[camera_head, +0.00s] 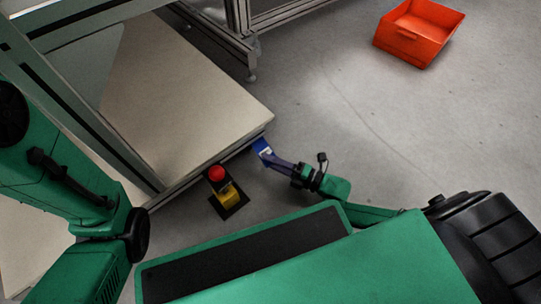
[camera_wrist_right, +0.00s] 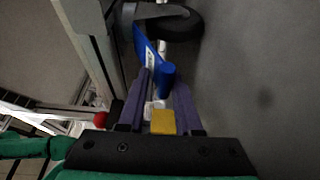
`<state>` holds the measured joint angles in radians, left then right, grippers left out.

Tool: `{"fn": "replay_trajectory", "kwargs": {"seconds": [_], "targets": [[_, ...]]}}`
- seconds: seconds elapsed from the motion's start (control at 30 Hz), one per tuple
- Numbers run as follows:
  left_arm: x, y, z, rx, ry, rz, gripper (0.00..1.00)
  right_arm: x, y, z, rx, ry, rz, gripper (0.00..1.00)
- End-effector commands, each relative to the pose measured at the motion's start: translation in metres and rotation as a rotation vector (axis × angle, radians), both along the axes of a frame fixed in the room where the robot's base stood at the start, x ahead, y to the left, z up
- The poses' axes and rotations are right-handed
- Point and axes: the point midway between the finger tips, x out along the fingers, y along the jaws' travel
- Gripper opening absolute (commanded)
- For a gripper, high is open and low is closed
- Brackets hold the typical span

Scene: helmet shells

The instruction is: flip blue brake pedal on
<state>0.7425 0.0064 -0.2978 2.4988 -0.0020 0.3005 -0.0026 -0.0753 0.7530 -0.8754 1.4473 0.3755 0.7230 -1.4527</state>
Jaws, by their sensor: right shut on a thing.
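The blue brake pedal (camera_head: 261,146) is at the lower edge of the cart's platform, near the floor. In the right wrist view the blue pedal (camera_wrist_right: 144,46) reaches from beside a black caster wheel down to between my fingers. My right gripper (camera_head: 268,155) is at the pedal, and its purple fingers (camera_wrist_right: 161,75) are shut on the pedal's near end. The fingers hide part of the pedal in the head view. My left arm shows at the left of the head view, but its gripper is out of view.
The cart's beige platform (camera_head: 185,90) and metal frame fill the upper left. A red button (camera_head: 216,173) on a yellow block stands just left of my right gripper. The black caster wheel (camera_wrist_right: 180,24) is close ahead. An orange bin (camera_head: 418,33) lies far right on open floor.

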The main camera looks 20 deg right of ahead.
Motion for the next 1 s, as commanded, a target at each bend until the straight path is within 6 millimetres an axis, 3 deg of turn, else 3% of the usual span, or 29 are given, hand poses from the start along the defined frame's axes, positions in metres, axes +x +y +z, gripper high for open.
{"fn": "replay_trajectory", "kwargs": {"seconds": [0.1,0.13,0.17,0.73,0.87,1.0], "targets": [[-0.002,0.001,-0.002,-0.002,-0.005,-0.002,0.50,0.004,-0.002,-0.006,-0.011,0.019,-0.011,0.00],[-0.003,0.001,-0.002,-0.002,-0.006,-0.002,0.50,0.004,-0.002,-0.006,-0.011,0.019,-0.011,0.41],[-0.004,0.001,-0.002,-0.003,-0.008,-0.002,0.50,0.004,-0.002,-0.006,-0.010,0.017,-0.011,0.50],[-0.002,0.001,0.003,-0.003,-0.009,0.003,0.50,0.000,-0.002,-0.005,-0.012,0.016,-0.006,0.50],[-0.001,0.001,0.014,-0.003,-0.007,0.002,0.50,-0.012,-0.015,-0.002,-0.013,0.019,-0.007,0.50],[0.006,0.001,0.029,-0.002,0.019,-0.002,0.50,-0.040,-0.042,0.002,-0.014,0.019,-0.008,0.50]]}}
